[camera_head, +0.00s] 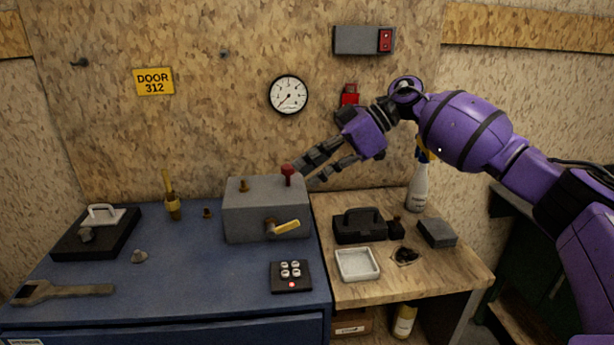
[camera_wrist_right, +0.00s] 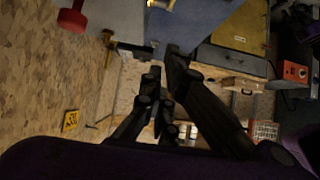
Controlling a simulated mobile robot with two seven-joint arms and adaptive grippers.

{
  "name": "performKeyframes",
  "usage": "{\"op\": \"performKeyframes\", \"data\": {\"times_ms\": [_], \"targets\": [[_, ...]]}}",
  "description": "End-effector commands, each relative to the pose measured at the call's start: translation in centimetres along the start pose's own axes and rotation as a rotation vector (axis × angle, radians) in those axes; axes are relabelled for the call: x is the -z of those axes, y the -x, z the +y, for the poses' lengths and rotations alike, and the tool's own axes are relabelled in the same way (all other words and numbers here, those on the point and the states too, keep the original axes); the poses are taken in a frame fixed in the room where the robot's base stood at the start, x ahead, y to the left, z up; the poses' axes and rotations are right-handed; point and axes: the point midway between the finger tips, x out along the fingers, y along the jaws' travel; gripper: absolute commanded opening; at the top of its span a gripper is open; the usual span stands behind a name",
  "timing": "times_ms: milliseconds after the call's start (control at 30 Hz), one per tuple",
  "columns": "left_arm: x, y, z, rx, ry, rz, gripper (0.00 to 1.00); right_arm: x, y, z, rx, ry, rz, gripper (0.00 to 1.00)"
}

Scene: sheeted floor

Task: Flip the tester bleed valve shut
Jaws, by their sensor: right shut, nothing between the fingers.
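The tester looks like the grey box (camera_head: 250,212) on the blue bench top. A yellow-handled lever (camera_head: 287,227) sticks out to the right from its front face, tilted slightly up. A red knob (camera_head: 288,170) on a stem and a small brass fitting (camera_head: 243,186) stand on its top. I cannot tell from the pictures which of these is the bleed valve. My right gripper (camera_head: 309,172) is shut and empty, just right of the red knob. In the right wrist view the red knob (camera_wrist_right: 72,20) shows at the upper left, apart from the gripper (camera_wrist_right: 160,92). My left gripper is out of view.
A round gauge (camera_head: 288,95) and a grey switch box (camera_head: 363,40) are on the wall. A black pad with white buttons (camera_head: 291,277) lies in front of the tester. The wooden table on the right holds a black caddy (camera_head: 359,226), a white tray (camera_head: 357,278) and a spray bottle (camera_head: 417,187).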

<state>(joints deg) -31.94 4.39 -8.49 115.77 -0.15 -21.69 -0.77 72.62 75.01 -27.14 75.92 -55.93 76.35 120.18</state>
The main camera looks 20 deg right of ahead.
Motion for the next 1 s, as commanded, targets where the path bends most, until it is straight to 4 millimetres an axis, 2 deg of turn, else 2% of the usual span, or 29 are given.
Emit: {"op": "performKeyframes", "data": {"times_ms": [200,367,500,633,1000], "targets": [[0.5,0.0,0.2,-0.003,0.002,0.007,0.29,0.1,-4.9,-0.1,0.006,0.002,0.003,0.0],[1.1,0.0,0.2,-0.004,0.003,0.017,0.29,0.2,-8.2,-0.1,0.005,0.002,0.005,0.0],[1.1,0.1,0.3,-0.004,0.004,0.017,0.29,-2.2,-8.7,-0.1,0.001,-0.003,0.001,0.0],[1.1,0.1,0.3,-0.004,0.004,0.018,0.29,-3.3,-9.0,-0.1,0.001,0.001,0.002,0.0],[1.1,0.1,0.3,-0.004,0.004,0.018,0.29,-3.8,-9.1,-0.1,0.001,0.003,0.003,0.0]]}}
